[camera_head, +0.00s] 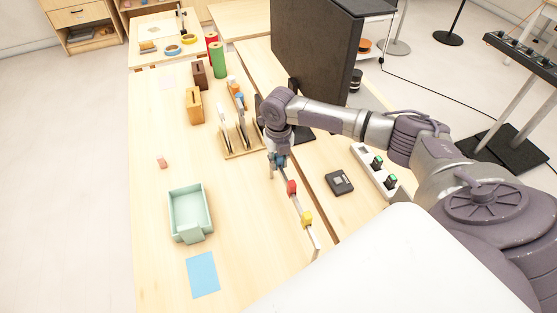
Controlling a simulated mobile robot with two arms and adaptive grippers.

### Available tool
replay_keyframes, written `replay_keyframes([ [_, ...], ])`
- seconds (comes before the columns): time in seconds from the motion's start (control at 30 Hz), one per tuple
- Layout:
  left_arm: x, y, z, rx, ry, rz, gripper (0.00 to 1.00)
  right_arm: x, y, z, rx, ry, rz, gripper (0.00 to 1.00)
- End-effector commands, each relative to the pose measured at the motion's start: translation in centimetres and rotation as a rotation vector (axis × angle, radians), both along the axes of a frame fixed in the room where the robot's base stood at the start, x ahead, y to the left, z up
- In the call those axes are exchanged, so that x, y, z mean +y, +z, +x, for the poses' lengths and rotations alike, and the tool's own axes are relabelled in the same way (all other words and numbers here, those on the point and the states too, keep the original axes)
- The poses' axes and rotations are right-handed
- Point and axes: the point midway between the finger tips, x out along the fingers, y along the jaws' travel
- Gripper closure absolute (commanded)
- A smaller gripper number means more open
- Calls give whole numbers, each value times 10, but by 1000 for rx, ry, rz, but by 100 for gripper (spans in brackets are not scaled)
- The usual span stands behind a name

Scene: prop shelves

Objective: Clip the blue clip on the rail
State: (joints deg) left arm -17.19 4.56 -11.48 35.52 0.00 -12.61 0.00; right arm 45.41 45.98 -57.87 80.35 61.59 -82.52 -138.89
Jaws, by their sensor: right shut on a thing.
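The rail (308,235) is a thin pale strip running along the right part of the wooden table. A red clip (291,187) and a yellow clip (307,219) sit on it. My right gripper (276,167) points down near the rail's far end. It is shut on the blue clip (281,160), which is mostly hidden by the fingers. I cannot tell whether the blue clip touches the rail. My left gripper is not in view.
A wooden rack (243,153) with upright plates stands just left of my right gripper. A mint tray (190,236) and a blue sheet (202,274) lie nearer on the left. A black box (339,182) and power strip (375,171) lie right of the rail. A dark panel (315,62) stands behind.

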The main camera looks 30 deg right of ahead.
Motion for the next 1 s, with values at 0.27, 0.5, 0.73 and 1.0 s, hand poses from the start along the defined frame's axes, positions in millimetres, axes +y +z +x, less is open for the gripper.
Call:
replay_keyframes([
  [0.27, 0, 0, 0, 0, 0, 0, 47, 0, 0, 0, 1, 0, 0, 100],
  [0.5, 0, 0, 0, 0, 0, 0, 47, 0, -1, 0, 1, 0, 0, 100],
  [0.73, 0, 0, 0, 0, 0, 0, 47, 0, -3, 0, 0, 0, 0, 100],
  [1.0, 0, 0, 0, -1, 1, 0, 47, 0, -3, 0, 0, 0, 0, 50],
])
